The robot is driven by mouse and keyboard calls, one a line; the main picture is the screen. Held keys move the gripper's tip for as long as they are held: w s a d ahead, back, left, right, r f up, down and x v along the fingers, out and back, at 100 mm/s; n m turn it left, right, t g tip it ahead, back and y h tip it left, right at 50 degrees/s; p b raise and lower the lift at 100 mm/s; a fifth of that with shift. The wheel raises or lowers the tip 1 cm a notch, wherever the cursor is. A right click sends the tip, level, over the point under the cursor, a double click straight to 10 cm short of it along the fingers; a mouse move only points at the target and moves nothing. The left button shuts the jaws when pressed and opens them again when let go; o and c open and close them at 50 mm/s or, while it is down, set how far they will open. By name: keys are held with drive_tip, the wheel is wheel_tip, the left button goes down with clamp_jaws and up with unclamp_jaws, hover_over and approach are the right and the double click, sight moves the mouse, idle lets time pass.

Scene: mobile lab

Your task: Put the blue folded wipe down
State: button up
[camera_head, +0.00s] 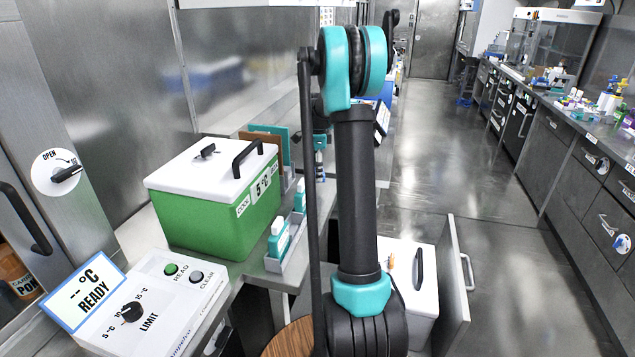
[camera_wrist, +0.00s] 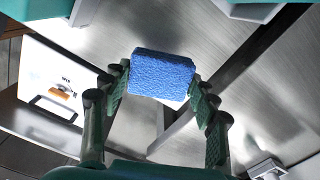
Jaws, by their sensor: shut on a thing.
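The blue folded wipe (camera_wrist: 162,74) is a textured blue block in the middle of the wrist view. My gripper (camera_wrist: 160,84) is shut on it, with one green finger at each side of the wipe. A pale surface shows behind the wipe; I cannot tell whether the wipe touches anything. In the head view my arm's upper links stand in front, and the gripper and wipe are hidden.
A green cool box (camera_head: 215,225) with a white lid stands on the left bench. A control box (camera_head: 150,303) with a READY display sits in front. A white lidded box (camera_head: 408,290) lies low beside an open drawer (camera_head: 452,290). The aisle floor is clear.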

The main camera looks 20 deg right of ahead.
sight(318, 189)
drive_tip(key=shift+f, duration=2.4)
drive_tip(key=shift+f, duration=0.15)
drive_tip(key=o, duration=1.3)
wheel_tip(318, 189, up, 12)
drive_tip(key=shift+r, duration=0.2)
drive_tip(key=shift+s, duration=0.1)
